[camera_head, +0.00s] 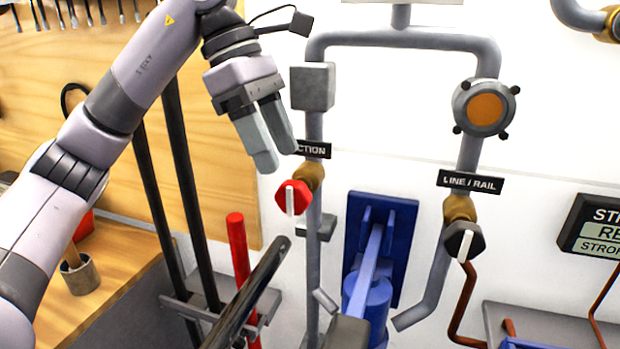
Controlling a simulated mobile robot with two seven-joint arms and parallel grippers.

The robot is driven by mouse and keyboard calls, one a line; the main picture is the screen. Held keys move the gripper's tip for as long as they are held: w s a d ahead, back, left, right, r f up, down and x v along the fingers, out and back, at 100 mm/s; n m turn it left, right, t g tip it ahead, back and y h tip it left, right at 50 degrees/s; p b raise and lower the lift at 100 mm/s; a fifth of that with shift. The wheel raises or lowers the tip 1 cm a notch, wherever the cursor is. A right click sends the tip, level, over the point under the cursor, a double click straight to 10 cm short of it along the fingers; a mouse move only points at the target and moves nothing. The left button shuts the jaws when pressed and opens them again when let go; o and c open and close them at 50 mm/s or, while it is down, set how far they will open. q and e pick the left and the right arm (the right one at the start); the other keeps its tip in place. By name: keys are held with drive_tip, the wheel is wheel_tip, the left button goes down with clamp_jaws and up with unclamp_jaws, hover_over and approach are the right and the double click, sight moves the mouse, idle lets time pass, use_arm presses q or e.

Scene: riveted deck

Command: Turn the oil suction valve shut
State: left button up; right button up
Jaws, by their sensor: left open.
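The suction valve has a red knob (293,198) with a white bar that stands upright, mounted on a brass body (311,176) on the left grey pipe. Above it is a black label (313,149), partly hidden by my gripper, with "CTION" readable. My left gripper (270,158) comes in from the upper left and points down. Its two fingers are a little apart and empty, just above and left of the red knob, without visible contact. My right gripper is not in view.
A second valve with a black knob (464,241) sits under a "LINE / RAIL" label (470,182) on the right pipe. A blue pump (370,290) stands between the pipes. A rack of bars, one a red bar (238,255), stands at lower left.

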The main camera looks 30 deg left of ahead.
sight(289, 182)
use_arm(q)
drive_tip(key=shift+f, duration=0.3)
drive_tip(key=b+x, duration=0.1)
drive_tip(key=x, duration=0.4)
drive_tip(key=shift+d+f, duration=0.15)
drive_tip(key=shift+f, duration=0.05)
drive_tip(key=shift+d+f, duration=0.2)
drive_tip(key=shift+f, duration=0.2)
drive_tip(key=c, duration=1)
